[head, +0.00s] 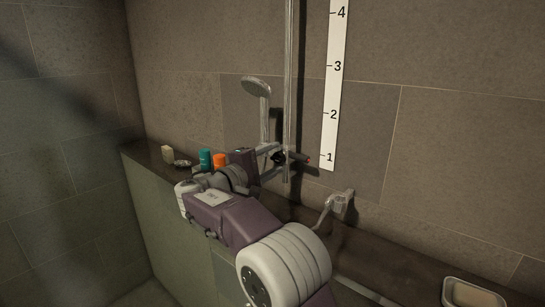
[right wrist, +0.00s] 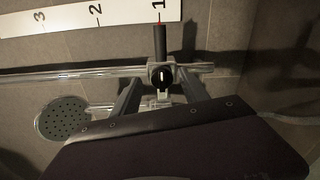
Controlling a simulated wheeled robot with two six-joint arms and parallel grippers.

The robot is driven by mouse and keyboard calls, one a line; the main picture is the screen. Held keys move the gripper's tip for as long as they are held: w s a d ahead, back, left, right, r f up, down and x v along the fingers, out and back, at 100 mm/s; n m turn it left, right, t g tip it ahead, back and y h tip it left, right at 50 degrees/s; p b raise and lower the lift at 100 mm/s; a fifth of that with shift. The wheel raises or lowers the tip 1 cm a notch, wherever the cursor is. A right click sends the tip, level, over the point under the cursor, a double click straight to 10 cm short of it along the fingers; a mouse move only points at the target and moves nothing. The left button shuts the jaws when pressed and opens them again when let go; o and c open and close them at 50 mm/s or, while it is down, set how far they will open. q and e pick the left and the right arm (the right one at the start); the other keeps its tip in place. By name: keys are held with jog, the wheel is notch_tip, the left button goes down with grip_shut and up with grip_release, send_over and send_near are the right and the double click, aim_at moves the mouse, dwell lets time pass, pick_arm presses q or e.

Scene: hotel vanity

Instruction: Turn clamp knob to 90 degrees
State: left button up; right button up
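The clamp knob (right wrist: 161,77) is a small black round knob with a white mark, on a slider on the chrome shower rail (right wrist: 90,72). A dark pointer (right wrist: 160,42) with a red tip extends from the slider toward the 1 on the white scale (right wrist: 95,18). My right gripper (right wrist: 163,90) is open, with one finger to each side of the knob and gaps between. In the head view the right gripper (head: 273,157) is at the rail (head: 288,80), and the knob is mostly hidden there. My left gripper is out of view.
The hand shower (head: 257,88) hangs left of the rail and also shows in the right wrist view (right wrist: 65,118). A teal bottle (head: 205,159), an orange one (head: 219,160) and a small dish stand on the ledge. A wall tap (head: 340,203) and soap dish (head: 472,292) are lower right.

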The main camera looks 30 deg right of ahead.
jog(key=shift+a, duration=0.1)
jog(key=v, duration=0.9)
